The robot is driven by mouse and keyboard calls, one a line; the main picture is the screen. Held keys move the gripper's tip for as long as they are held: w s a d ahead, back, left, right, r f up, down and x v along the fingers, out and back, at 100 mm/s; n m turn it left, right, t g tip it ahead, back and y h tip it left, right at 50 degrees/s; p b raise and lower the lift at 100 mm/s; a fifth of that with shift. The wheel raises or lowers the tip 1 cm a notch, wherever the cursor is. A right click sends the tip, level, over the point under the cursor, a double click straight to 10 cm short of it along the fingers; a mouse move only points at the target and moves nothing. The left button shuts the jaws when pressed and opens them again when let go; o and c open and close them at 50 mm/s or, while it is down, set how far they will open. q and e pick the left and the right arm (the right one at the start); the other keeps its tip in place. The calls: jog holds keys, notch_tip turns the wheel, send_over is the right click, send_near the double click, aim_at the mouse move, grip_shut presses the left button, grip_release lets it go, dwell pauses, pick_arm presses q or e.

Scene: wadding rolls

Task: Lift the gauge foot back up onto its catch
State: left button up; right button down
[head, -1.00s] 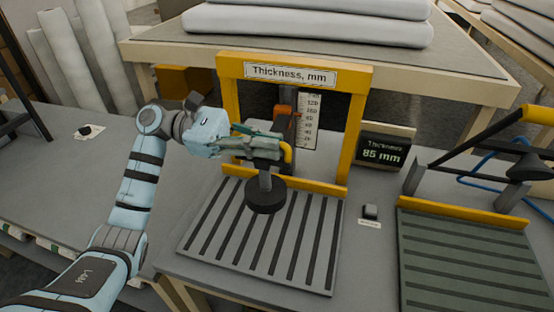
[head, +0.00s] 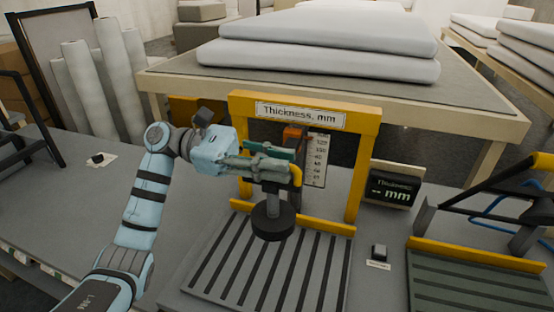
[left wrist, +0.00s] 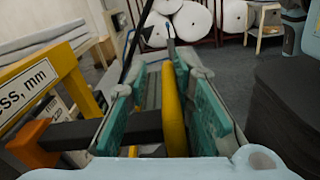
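The thickness gauge has a yellow frame (head: 362,150), an orange slider (head: 293,136) and a round black foot (head: 272,220) on a short stem. The foot hangs above the slatted plate (head: 262,285), with a gap below it. My left gripper (head: 285,168) is at the gauge's yellow handle (head: 297,175). In the left wrist view the handle (left wrist: 172,115) stands between the teal finger pads, close to the right pad and with a gap to the left one, so the fingers look open around it. The catch cannot be made out. My right gripper is out of view.
The display (head: 393,190) reads "-- mm". A small dark block (head: 379,251) lies right of the plate. A second yellow-and-black device (head: 480,252) stands at the right. A table (head: 480,100) with wadding slabs is behind. The bench left of my arm is mostly clear.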

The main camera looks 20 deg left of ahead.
pick_arm(q)
jog(key=shift+s+r, duration=0.1)
jog(key=shift+s+a, duration=0.1)
jog(key=shift+a, duration=0.05)
jog(key=a, duration=1.1)
jog(key=shift+a, duration=0.35)
